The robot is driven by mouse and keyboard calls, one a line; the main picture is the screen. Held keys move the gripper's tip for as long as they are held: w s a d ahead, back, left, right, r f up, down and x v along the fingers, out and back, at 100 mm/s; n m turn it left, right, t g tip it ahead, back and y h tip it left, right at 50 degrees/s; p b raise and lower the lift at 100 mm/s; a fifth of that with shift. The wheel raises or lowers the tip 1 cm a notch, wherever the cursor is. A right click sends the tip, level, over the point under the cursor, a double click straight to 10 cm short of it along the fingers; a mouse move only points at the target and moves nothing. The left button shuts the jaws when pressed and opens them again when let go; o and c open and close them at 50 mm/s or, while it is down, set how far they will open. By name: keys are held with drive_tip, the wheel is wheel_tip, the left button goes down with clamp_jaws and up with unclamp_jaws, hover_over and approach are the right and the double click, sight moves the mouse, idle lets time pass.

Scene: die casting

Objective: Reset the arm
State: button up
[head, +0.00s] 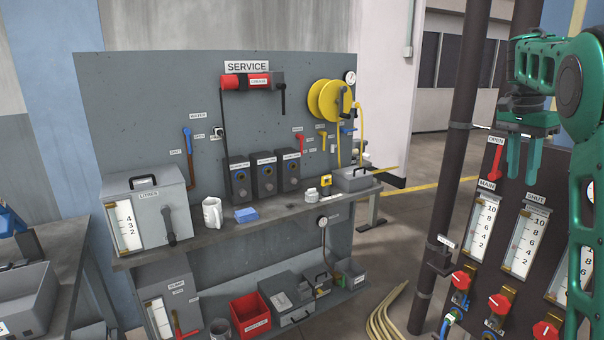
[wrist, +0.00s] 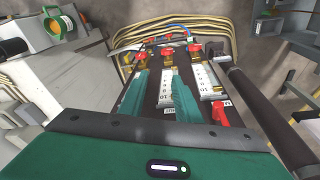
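My gripper (head: 521,172) is at the right of the head view, on my raised green arm. Its two green fingers point down with a gap between them, and nothing shows between them. In the head view they overlap the upper part of a dark gauge panel (head: 513,239). In the wrist view my gripper (wrist: 161,82) shows both fingers apart in front of that panel, with white scales and red knobs beyond. I cannot tell how far the fingertips are from the panel.
A red lever (head: 495,160) marked OPEN and a dark vertical pipe (head: 454,150) stand close to my gripper. Red knobs (head: 499,304) line the panel's lower part. A grey SERVICE board (head: 150,75) with a loaded shelf stands left. Open floor (head: 400,245) lies between.

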drive_tip(key=s+a+f+n, duration=0.3)
drive_tip(key=s+f, duration=0.3)
drive_tip(key=s, duration=0.6)
drive_tip(key=s+a+f+n+y, duration=0.1)
drive_tip(key=s+a+f+n, duration=0.2)
drive_tip(key=s, duration=1)
drive_tip(key=s+a+f+n+y, duration=0.1)
drive_tip(key=s+a+f+n, duration=0.2)
drive_tip(key=s+a+f, duration=0.4)
drive_tip(key=s+f, duration=0.3)
drive_tip(key=s, duration=0.2)
drive_tip(key=shift+s+f, duration=0.15)
drive_tip(key=shift+f, duration=0.1)
drive_tip(key=shift+a, duration=0.1)
drive_tip(key=shift+w+f, duration=0.25)
drive_tip(key=shift+w, duration=0.4)
